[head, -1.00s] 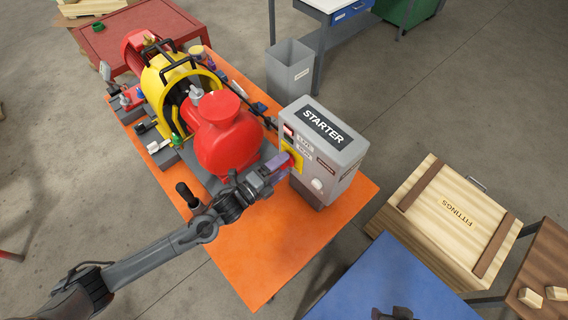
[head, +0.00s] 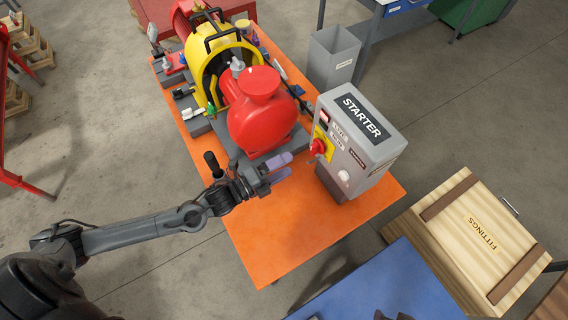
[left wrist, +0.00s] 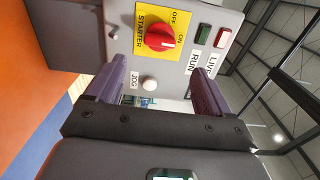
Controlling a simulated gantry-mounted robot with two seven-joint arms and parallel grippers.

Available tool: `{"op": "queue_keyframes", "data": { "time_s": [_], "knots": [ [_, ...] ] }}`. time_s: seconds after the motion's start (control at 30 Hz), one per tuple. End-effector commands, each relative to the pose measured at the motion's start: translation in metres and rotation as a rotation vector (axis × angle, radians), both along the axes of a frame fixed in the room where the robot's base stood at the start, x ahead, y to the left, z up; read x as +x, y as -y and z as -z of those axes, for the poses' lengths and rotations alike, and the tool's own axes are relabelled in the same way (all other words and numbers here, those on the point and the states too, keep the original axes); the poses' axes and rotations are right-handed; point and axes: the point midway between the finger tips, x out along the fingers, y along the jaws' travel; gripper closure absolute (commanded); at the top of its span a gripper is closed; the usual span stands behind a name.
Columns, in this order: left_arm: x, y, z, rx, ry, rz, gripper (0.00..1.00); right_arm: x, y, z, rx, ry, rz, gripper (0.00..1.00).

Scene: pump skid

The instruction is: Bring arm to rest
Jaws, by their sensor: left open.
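My left arm (head: 140,230) reaches in from the left over the orange skid table. My left gripper (head: 281,168) is open and empty, left of the grey starter box (head: 362,138) and apart from it. The box's red rotary knob (head: 319,147) sits on a yellow plate. In the left wrist view the red knob (left wrist: 160,33) lies beyond the two purple fingers, with its white mark toward the ON side. A white jog button (left wrist: 149,83) shows between the fingers. Only a small dark part at the bottom edge of the head view may be my right gripper; its jaws do not show.
The red pump (head: 264,112) and yellow guard (head: 222,68) stand behind my left gripper. The orange table (head: 270,235) is bare in front. A blue table (head: 385,290) and a wooden fittings crate (head: 475,232) are at the right. A grey bin (head: 334,58) stands behind.

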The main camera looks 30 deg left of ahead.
Motion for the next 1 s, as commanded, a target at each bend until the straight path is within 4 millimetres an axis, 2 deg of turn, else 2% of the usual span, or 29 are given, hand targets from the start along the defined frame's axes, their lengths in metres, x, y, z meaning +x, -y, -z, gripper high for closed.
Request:
{"op": "queue_keyframes", "data": {
  "time_s": [0.17, 0.37, 0.57, 0.77, 0.87, 1.0],
  "knots": [
    [-0.001, 0.0, 0.001, 0.0, -0.002, 0.0, 0.19, 0.0, 0.0, 0.0, 0.0, 0.0, 0.001, 0.49],
    [-0.019, 0.012, 0.021, -0.059, -0.055, -0.021, 0.19, 0.0, 0.0, 0.0, 0.0, 0.0, 0.0, 0.49],
    [-0.037, 0.036, 0.006, -0.248, -0.122, -0.117, 0.19, 0.0, 0.001, 0.0, -0.004, 0.001, -0.003, 0.49],
    [-0.056, 0.031, 0.01, -0.515, -0.47, -0.347, 0.19, 0.0, 0.002, 0.0, -0.009, 0.0, -0.005, 0.49],
    [-0.073, 0.021, 0.017, -0.645, -0.669, -0.48, 0.19, 0.0, 0.002, 0.0, -0.009, 0.0, -0.006, 0.49],
    [-0.106, 0.007, 0.027, -0.795, -0.932, -0.683, 0.19, 0.0, 0.002, 0.0, -0.009, 0.0, -0.006, 0.49]
  ]
}}
